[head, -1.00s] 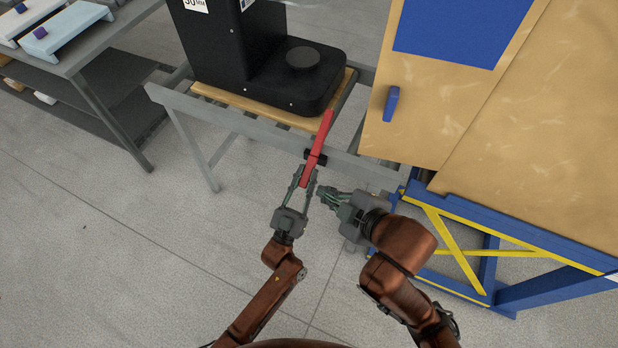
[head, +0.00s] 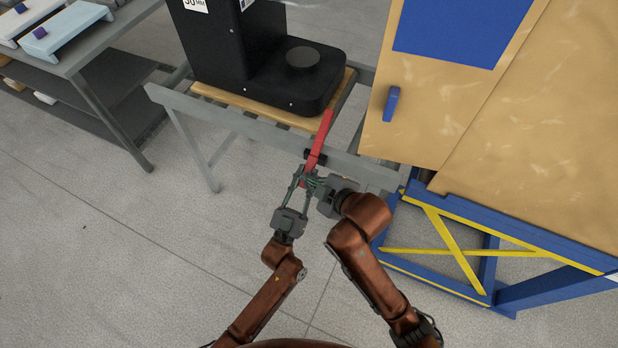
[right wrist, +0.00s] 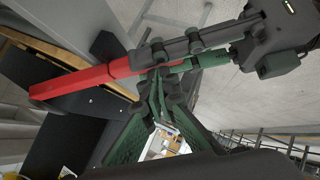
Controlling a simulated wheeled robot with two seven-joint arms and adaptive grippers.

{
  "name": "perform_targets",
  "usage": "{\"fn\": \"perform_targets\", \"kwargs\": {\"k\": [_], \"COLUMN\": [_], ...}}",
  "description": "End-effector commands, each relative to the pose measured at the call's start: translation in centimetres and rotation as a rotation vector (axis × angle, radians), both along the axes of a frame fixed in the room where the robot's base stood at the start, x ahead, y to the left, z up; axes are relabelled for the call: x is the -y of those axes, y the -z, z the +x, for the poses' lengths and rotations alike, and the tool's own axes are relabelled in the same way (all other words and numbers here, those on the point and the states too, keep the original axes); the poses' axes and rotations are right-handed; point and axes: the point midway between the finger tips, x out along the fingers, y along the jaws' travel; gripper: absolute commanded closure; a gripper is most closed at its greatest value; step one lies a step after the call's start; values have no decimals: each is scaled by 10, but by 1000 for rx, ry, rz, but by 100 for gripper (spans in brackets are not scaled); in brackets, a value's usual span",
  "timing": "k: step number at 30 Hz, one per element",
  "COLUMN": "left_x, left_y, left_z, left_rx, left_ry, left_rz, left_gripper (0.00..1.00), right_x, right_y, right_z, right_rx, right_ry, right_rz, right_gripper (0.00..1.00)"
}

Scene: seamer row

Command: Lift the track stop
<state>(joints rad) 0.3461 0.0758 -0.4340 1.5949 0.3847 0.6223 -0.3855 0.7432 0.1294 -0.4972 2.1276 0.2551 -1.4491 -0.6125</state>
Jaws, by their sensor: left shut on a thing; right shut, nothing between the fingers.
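The track stop is a red bar (head: 324,135) on a dark pivot at the front rail of the roller track, its far end up by the black machine. My left gripper (head: 304,178) is shut on the near end of the red bar. My right gripper (head: 312,182) is shut and empty, right beside the left fingers. In the right wrist view the red bar (right wrist: 85,80) runs in from the left to the left gripper (right wrist: 165,65). There the right gripper's green fingers (right wrist: 158,78) come together close by the bar's held end; whether they touch it I cannot tell.
A black machine (head: 262,75) stands on a wooden board (head: 270,117) on the grey roller track (head: 190,100). A tan cabinet (head: 420,110) with a blue handle (head: 391,104) and blue-yellow frame is close on the right. A grey table (head: 85,45) stands at left. The floor between is clear.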

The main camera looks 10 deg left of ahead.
Motion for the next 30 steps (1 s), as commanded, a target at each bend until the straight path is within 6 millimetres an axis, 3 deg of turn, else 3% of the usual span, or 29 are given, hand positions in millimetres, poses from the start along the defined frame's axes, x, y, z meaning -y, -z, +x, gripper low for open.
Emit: {"fn": "perform_targets", "kwargs": {"k": [25, 26, 30], "left_x": [0, 0, 0], "left_y": [4, 4, 1], "left_z": [-2, -2, -1], "left_rx": [-4, -4, 1], "left_ry": [1, 1, 0], "left_rz": [1, 1, 0], "left_gripper": [100, 79, 69], "right_x": [5, 5, 5], "right_y": [19, 19, 19], "right_z": [8, 8, 8], "right_rx": [-8, -9, -8], "right_ry": [5, 5, 6], "right_rz": [-5, -6, -7], "right_gripper": [100, 100, 100]}}
